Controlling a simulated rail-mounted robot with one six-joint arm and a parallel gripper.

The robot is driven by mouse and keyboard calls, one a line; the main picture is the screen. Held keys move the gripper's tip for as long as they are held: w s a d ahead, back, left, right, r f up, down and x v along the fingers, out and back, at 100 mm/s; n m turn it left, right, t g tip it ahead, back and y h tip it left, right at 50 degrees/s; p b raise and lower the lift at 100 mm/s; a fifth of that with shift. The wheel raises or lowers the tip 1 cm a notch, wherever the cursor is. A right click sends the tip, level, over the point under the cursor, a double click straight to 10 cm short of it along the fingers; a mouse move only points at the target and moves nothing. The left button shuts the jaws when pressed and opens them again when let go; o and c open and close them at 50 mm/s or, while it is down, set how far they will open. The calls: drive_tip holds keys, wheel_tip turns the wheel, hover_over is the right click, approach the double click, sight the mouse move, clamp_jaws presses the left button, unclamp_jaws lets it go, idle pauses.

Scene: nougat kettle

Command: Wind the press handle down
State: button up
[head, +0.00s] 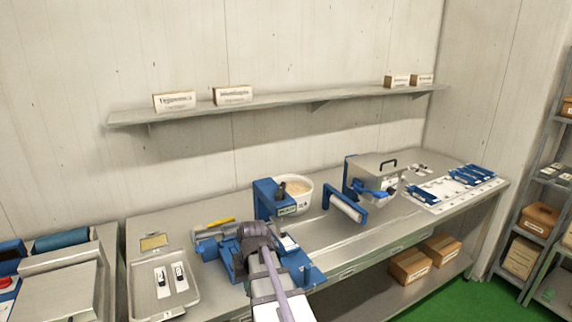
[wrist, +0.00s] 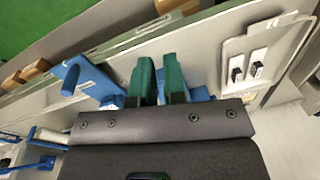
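A blue press (head: 300,266) stands near the front of the bench, and my arm covers much of it in the head view. In the wrist view, blue parts (wrist: 76,73), one with an opening in it, show to the left of and behind my fingers. I cannot tell which blue part is the handle. My gripper (wrist: 159,68) points down at the blue parts, its two green fingers side by side with a narrow gap. Blue shows low between and behind them. I cannot tell whether they touch or hold it. In the head view the fingertips are hidden.
A tray (head: 192,305) with two white cards lies left of the press. A white tub (head: 304,205) stands behind, a blue-framed roller (head: 346,207) to the right, then a grey box (head: 372,168) with a blue crank. A shelf (head: 290,107) runs along the wall.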

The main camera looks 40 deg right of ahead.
drive_tip(key=w+d+r+m+t+p, duration=0.1)
drive_tip(key=d+r+p, duration=0.1)
drive_tip(key=d+r, duration=0.2)
drive_tip(key=w+d+r+m+t+p, duration=0.1)
drive_tip(key=d+r+p, duration=0.2)
drive_tip(key=d, duration=0.6)
drive_tip(key=w+d+r+m+p, duration=0.1)
drive_tip(key=d+r+p, duration=0.2)
drive_tip(key=d+r, duration=0.4)
drive_tip(key=shift+w+d+t, duration=0.15)
drive_tip(key=shift+w+t, duration=0.05)
drive_tip(key=shift+t, duration=0.2)
clamp_jaws()
drive_tip(key=m+t+h, duration=0.1)
drive_tip(key=m+t, duration=0.1)
drive_tip(key=t, duration=0.2)
approach(281, 191)
drive_tip(key=s+d, duration=0.3)
drive_tip(key=s, duration=0.3)
drive_tip(key=b+x, duration=0.7)
drive_tip(key=x, duration=0.2)
drive_tip(key=shift+a+f, duration=0.2)
drive_tip(key=shift+f, duration=0.25)
drive_tip(key=shift+w+a+r, duration=0.1)
drive_tip(key=shift+w+a, duration=0.45)
drive_tip(key=shift+w, duration=0.35)
drive_tip(key=shift+w+a+r, duration=0.1)
drive_tip(key=shift+w+a, duration=0.5)
drive_tip(key=shift+w, duration=0.3)
drive_tip(key=shift+s, duration=0.1)
